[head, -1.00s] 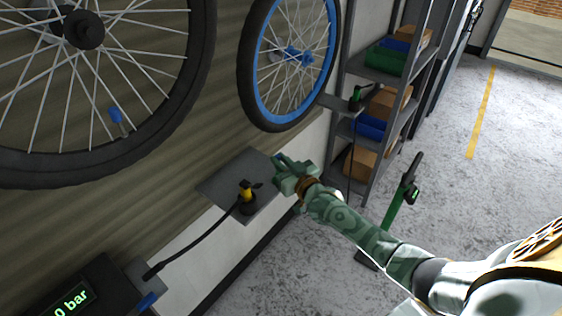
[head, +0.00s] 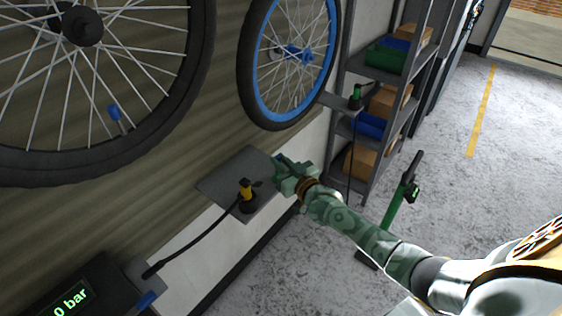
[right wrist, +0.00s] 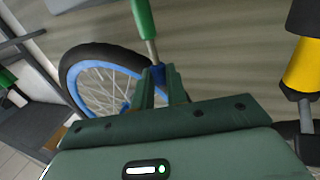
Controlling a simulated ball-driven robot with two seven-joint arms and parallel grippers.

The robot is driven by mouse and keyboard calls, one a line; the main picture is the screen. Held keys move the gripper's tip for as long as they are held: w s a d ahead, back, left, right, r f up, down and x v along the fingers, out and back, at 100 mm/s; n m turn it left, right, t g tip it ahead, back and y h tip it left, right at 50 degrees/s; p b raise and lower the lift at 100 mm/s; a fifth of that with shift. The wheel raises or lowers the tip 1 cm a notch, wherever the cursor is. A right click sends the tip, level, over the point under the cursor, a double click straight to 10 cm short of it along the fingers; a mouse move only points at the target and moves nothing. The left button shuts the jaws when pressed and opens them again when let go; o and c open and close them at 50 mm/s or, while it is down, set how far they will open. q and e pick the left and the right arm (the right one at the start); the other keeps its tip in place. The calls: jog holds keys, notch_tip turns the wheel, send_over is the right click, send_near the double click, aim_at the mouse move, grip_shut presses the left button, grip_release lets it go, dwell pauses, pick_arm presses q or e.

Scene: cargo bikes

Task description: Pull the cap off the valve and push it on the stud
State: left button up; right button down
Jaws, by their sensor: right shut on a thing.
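My right gripper (head: 279,165) is beside the grey wall shelf, just below the blue-rimmed wheel. In the right wrist view its fingers (right wrist: 159,87) are shut on a small blue piece (right wrist: 157,73), which looks like a cap. A bright green rod (right wrist: 143,18) with a silver end comes down from above to this blue piece; I cannot tell whether they are joined. Another blue cap-like piece (head: 114,112) sits on a silver valve stem at the rim of the big wheel (head: 150,142). I cannot identify the stud. My left gripper is out of view.
A yellow and black pump head (head: 246,190) with a hose stands on the grey shelf (head: 222,186). The blue-rimmed wheel (head: 327,70) hangs above. A rack (head: 352,60) with bins stands beyond. A green-stemmed stand (head: 395,208) is right of my arm. Floor at right is open.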

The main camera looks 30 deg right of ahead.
jog(key=shift+f, duration=0.35)
dwell(0.7)
jog(key=c, duration=1)
grip_release()
jog(key=shift+s+r, duration=0.1)
jog(key=shift+s, duration=0.3)
jog(key=s+p, duration=0.5)
jog(key=s, duration=0.4)
jog(key=shift+d, duration=0.45)
